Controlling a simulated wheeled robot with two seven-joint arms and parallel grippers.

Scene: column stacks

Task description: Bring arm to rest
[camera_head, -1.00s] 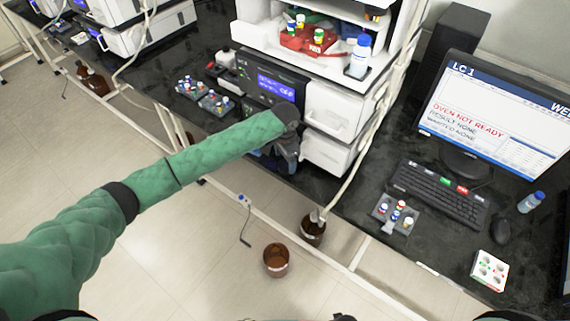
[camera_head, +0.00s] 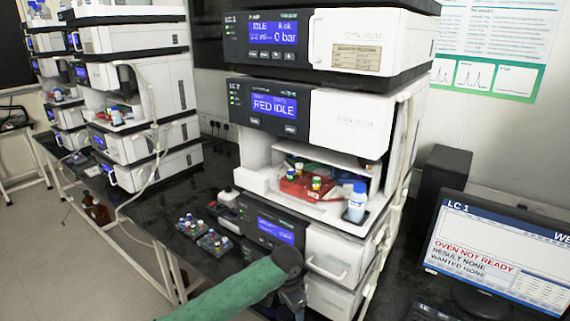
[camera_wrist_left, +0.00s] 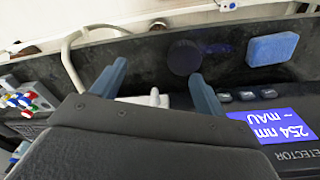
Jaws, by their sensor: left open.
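My left arm (camera_head: 235,292), in a green padded sleeve, comes in from the bottom of the head view. It ends in front of the lowest modules of the LC 1 stack. My left gripper (camera_head: 293,301) is mostly hidden there behind the dark wrist. In the left wrist view the two blue-grey fingers (camera_wrist_left: 160,84) stand wide apart, with nothing held between them. The detector panel (camera_wrist_left: 295,158) with its blue "254 nm" display is close to the right finger. A small white tip (camera_wrist_left: 153,98) shows beyond the gripper body. My right gripper is not in view.
A red tray (camera_head: 306,187) and a blue-capped bottle (camera_head: 356,205) sit in the stack's open bay. Vial racks (camera_head: 200,232) stand on the black bench left of the stack. A monitor (camera_head: 497,258) stands at right. More instrument stacks (camera_head: 130,90) are at the far left.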

